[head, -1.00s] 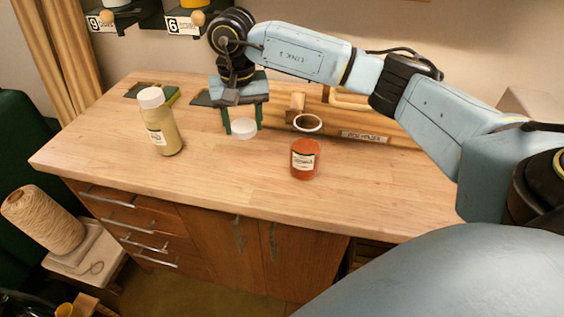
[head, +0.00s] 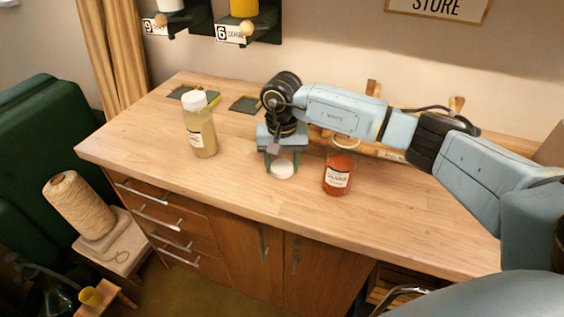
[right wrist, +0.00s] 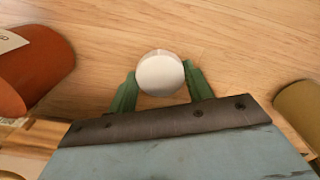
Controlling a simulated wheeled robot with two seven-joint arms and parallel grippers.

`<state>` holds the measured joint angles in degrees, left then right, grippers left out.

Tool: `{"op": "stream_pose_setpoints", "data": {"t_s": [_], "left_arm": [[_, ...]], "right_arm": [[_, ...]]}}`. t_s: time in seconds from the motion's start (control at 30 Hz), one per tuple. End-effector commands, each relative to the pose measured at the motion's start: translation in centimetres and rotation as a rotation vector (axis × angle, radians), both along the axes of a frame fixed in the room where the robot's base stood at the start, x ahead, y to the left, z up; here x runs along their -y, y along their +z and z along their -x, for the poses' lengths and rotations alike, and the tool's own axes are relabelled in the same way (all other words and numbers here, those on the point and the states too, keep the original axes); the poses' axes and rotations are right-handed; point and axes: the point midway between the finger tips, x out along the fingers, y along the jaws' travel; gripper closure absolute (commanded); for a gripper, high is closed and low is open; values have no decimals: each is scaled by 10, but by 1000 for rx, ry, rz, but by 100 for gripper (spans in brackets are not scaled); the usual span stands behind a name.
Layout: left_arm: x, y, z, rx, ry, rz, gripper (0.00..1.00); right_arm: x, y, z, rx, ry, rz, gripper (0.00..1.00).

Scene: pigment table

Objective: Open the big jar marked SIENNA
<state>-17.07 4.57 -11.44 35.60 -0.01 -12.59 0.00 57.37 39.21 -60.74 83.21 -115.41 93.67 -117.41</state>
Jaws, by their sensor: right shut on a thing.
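A glass jar of red-orange pigment (head: 338,182) stands upright on the bench with its mouth uncovered. Its pale label is too small to read surely. In the right wrist view part of the red jar (right wrist: 32,68) shows at the left edge. My right gripper (head: 281,165) points down, left of the red jar. It is shut on a round white lid (head: 282,171), with a green finger on each side of it in the right wrist view (right wrist: 160,73). The lid is at or just above the bench top; I cannot tell which. My left gripper is not in view.
A taller jar of yellowish pigment (head: 201,133) with a white lid on stands left of my right gripper. Dark flat pieces (head: 245,104) lie behind. A wooden rack (head: 385,152) stands behind the red jar. The wooden bench top (head: 265,205) is clear toward the front.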

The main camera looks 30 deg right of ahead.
Motion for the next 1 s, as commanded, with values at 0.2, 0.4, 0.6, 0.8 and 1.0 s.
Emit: {"op": "stream_pose_setpoints", "data": {"t_s": [0.2, 0.4, 0.6, 0.8, 1.0], "left_arm": [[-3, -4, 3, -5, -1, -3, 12], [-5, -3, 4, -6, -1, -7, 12], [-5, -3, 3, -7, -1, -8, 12], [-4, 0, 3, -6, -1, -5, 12], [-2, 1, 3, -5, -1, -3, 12]], "right_arm": [[0, -3, 0, 0, 0, 0, 43], [0, -3, 0, 0, 0, 0, 28], [0, -2, 0, 0, 0, 0, 28], [0, 17, -1, 4, 0, 0, 28], [0, 61, -1, 6, 0, -1, 28]]}}
